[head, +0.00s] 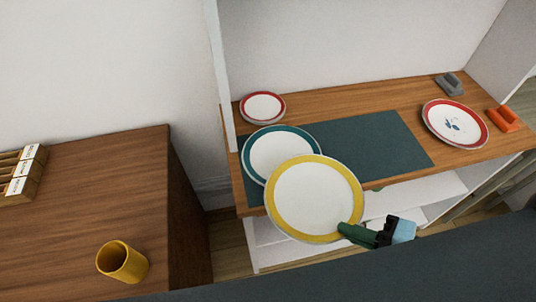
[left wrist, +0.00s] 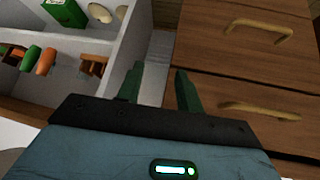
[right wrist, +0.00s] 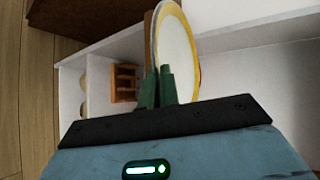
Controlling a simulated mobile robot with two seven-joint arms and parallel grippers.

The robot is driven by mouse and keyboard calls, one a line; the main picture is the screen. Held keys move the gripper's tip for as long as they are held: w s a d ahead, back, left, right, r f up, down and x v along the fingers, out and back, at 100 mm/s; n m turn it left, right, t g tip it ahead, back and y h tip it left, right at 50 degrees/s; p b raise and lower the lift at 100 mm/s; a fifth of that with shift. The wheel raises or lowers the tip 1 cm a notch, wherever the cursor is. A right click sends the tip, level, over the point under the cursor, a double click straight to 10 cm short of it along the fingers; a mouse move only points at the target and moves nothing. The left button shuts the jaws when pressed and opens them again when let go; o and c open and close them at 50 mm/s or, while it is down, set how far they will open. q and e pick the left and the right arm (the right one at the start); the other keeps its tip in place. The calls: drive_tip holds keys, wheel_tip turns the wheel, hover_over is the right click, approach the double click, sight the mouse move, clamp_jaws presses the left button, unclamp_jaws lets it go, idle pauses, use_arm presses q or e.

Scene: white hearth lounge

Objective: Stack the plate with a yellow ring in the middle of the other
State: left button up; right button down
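The plate with a yellow ring (head: 352,192) is held by its near right rim in my right gripper (head: 366,234), in front of and above the shelf edge. In the right wrist view the fingers (right wrist: 158,88) are shut on the rim of the yellow-ringed plate (right wrist: 178,55), seen nearly edge-on. The plate with a teal ring (head: 282,152) lies on the dark mat; the yellow-ringed plate covers its lower right part in the head view. My left gripper (left wrist: 160,85) is open and empty, and does not show in the head view.
The dark mat (head: 385,140) lies on the wooden shelf top. A small red-ringed plate (head: 262,106) is behind left, a red-ringed patterned plate (head: 455,122) at right, near grey (head: 449,84) and orange (head: 504,119) objects. A yellow cup (head: 121,262) stands on the left cabinet.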

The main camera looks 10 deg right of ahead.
sight(311, 171)
use_arm(q)
drive_tip(key=shift+w+a+f, duration=0.1)
drive_tip(key=shift+w+a, duration=0.1)
drive_tip(key=shift+a, duration=0.25)
use_arm(e)
drive_tip(key=shift+s+a+f, duration=0.1)
drive_tip(key=shift+a, duration=0.35)
drive_tip(key=shift+w, duration=0.4)
drive_tip(key=w, duration=0.5)
drive_tip(key=w+a+f, duration=0.1)
drive_tip(key=w, duration=0.4)
drive_tip(key=w+a+p, duration=0.1)
drive_tip(key=w, duration=0.4)
drive_tip(key=shift+f, duration=2.05)
drive_tip(key=c, duration=2)
unclamp_jaws()
drive_tip(key=shift+s+f, duration=0.1)
drive_tip(key=shift+f, duration=0.05)
drive_tip(key=shift+c, duration=0.2)
drive_tip(key=o, duration=0.4)
use_arm(q)
drive_tip(key=shift+r, duration=0.35)
